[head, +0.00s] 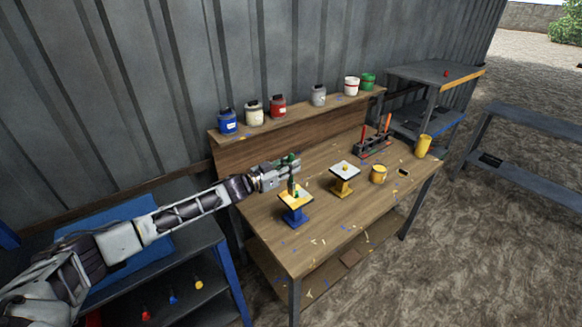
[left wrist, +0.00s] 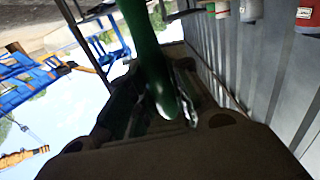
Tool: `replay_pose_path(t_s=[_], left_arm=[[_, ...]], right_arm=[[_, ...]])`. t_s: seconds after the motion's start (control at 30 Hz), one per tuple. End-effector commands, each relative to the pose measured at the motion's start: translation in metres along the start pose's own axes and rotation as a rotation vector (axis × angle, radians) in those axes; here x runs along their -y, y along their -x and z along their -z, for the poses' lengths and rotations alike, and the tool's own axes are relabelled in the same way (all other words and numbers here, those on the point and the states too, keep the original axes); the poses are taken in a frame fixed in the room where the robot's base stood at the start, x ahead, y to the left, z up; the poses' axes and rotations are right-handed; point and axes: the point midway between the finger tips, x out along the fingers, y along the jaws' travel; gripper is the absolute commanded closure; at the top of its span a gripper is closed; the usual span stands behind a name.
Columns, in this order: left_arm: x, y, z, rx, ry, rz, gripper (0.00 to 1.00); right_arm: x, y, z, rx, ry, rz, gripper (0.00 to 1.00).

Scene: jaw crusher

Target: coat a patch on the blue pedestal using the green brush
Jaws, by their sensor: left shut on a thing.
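The blue pedestal (head: 294,217) stands near the front left of the wooden workbench and has a yellow top plate (head: 300,201). My left gripper (head: 289,169) is over this pedestal and shut on the green brush (head: 292,187). The brush points down at the plate, with its lower end at or just above it; I cannot tell whether it touches. Some green shows around the brush's lower end, but I cannot tell paint from brush. In the left wrist view the green handle (left wrist: 146,45) runs between my fingers. My right gripper is out of view.
A yellow pedestal (head: 342,187) with a white top stands to the right, beside a yellow can (head: 378,174). A rack (head: 372,147) with red-orange tools and another yellow can (head: 423,146) are farther right. Several paint pots, including a blue one (head: 228,122), line the back shelf (head: 300,119).

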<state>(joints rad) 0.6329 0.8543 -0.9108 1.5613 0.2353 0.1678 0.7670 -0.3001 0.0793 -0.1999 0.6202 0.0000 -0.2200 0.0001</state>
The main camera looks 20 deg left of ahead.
Motion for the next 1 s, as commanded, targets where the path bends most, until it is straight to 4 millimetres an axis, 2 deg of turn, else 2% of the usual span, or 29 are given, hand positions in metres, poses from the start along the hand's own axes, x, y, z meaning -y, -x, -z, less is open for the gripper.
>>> replay_pose_path(t_s=[0.27, 1.0], left_arm=[[0.0, -0.008, -0.001, -0.001, 0.001, 0.0, 1.0], [0.0, -0.061, -0.004, -0.001, 0.0, 0.0, 1.0]], right_arm=[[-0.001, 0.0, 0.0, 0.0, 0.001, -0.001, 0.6], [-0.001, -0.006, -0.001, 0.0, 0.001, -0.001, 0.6]])
